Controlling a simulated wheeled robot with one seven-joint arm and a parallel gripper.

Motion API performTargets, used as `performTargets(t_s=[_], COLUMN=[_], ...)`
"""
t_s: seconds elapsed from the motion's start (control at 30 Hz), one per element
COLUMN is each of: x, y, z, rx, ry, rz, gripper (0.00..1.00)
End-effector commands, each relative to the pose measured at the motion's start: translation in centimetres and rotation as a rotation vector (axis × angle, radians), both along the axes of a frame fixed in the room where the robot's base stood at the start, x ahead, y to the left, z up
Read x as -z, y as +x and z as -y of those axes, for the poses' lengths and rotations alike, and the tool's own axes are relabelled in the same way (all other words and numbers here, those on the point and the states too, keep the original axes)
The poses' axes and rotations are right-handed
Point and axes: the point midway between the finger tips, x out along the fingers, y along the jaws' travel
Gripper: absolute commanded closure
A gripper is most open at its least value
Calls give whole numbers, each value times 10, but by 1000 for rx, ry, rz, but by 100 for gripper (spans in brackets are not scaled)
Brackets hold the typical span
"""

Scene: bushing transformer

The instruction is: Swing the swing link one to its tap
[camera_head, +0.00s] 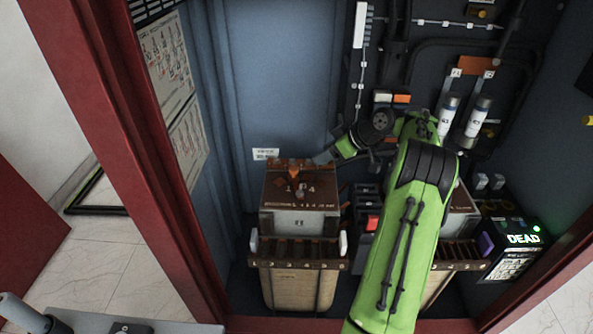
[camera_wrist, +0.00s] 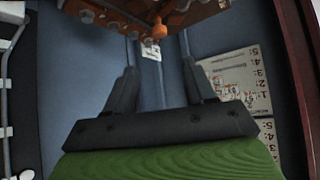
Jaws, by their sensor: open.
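A brown-topped transformer unit (camera_head: 300,222) stands left of centre, with a numbered top plate (camera_head: 318,195). An orange link piece (camera_head: 294,168) stands at the back of that plate; I cannot tell its exact setting against the taps. My gripper (camera_head: 322,158) is beside it on the right, low over the back of the plate. In the wrist view my gripper (camera_wrist: 158,72) is open and empty. An orange knob (camera_wrist: 158,30) shows beyond and between its fingertips, apart from them. The brown plate (camera_wrist: 205,12) with several bolts and studs fills the top of that view.
Red cabinet posts (camera_head: 165,150) and a blue wall (camera_head: 275,90) bound the left and back. A second unit (camera_head: 461,220) is partly hidden by my arm. White cylinders (camera_head: 475,120) hang at right, above a box reading DEAD (camera_head: 523,239).

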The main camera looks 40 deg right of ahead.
Motion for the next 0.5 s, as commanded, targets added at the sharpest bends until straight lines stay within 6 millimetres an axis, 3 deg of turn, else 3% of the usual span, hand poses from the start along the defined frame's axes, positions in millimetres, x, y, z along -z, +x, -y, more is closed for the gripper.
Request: performTargets(t_s=[0.1,0.5], x=[25,90], y=[19,80], z=[-10,-35], rx=[-3,0], ry=[3,1], rz=[-4,-2], gripper=[46,46])
